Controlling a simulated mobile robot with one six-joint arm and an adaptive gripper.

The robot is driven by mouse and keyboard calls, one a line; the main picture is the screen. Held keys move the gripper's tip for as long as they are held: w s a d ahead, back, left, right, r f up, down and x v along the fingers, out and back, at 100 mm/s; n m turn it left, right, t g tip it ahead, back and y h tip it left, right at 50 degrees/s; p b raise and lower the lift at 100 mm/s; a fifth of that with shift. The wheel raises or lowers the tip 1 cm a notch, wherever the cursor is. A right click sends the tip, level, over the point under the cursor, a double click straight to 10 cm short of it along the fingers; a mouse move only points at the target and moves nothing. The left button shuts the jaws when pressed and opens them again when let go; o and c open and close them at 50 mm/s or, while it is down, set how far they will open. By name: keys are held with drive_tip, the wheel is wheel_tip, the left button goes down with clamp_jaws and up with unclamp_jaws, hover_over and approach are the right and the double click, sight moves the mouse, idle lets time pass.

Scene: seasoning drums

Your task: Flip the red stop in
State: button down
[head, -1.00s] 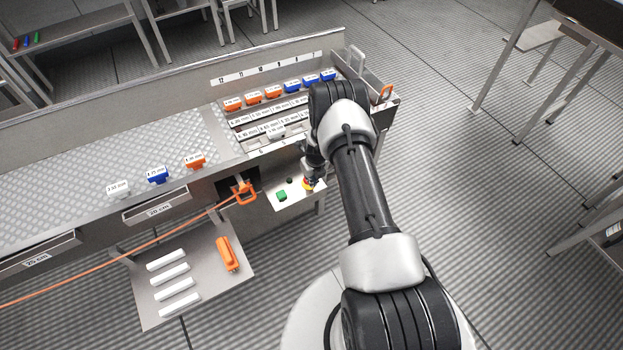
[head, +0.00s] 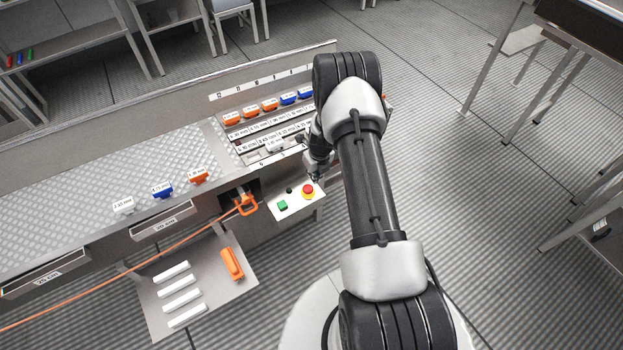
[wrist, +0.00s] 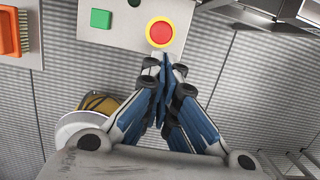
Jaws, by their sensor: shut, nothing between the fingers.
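The red stop (head: 308,190) is a round red button in a yellow ring on a pale control panel (head: 292,207) at the bench's front. It also shows in the wrist view (wrist: 160,32), at the top middle just beyond my fingertips. Whether it is pressed in is too small to tell. My gripper (head: 317,178) is shut and empty, just behind the stop in the head view. In the wrist view its closed fingertips (wrist: 164,62) point at the stop; I cannot tell whether they touch it.
A green button (head: 283,205) and a small black knob (head: 289,190) share the panel. An orange handle (head: 246,205) with a cable is to its left. A lower shelf (head: 205,294) holds white bars and an orange block (head: 231,263).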

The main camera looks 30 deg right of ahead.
drive_tip(key=shift+s+r, duration=0.2)
drive_tip(key=shift+r, duration=0.95)
drive_tip(key=a+r+n, duration=0.3)
drive_tip(key=r+n, duration=0.1)
drive_tip(key=r, duration=0.4)
drive_tip(key=a+r+n+t, duration=0.15)
drive_tip(key=r+n, duration=0.25)
drive_tip(key=r, duration=0.4)
drive_tip(key=a+r+n+g, duration=0.1)
drive_tip(key=a+r+n, duration=0.2)
drive_tip(key=r, duration=0.5)
drive_tip(key=s+a+r+n+t, duration=0.1)
drive_tip(key=s+a+r+n, duration=0.2)
drive_tip(key=s+r+n, duration=0.3)
drive_tip(key=s+a+r+n, duration=0.4)
drive_tip(key=r, duration=0.4)
drive_tip(key=s+a+r+n, duration=0.2)
drive_tip(key=s+r+n, duration=0.1)
drive_tip(key=s+n, duration=0.4)
drive_tip(key=s+a+r+n+t, duration=0.1)
drive_tip(key=s+a+r+n, duration=0.1)
drive_tip(key=s+n, duration=0.5)
drive_tip(key=s+r, duration=0.1)
drive_tip(key=s, duration=0.4)
drive_tip(key=shift+s+a+n, duration=0.15)
drive_tip(key=shift+s+n, duration=0.15)
drive_tip(key=shift+s, duration=0.05)
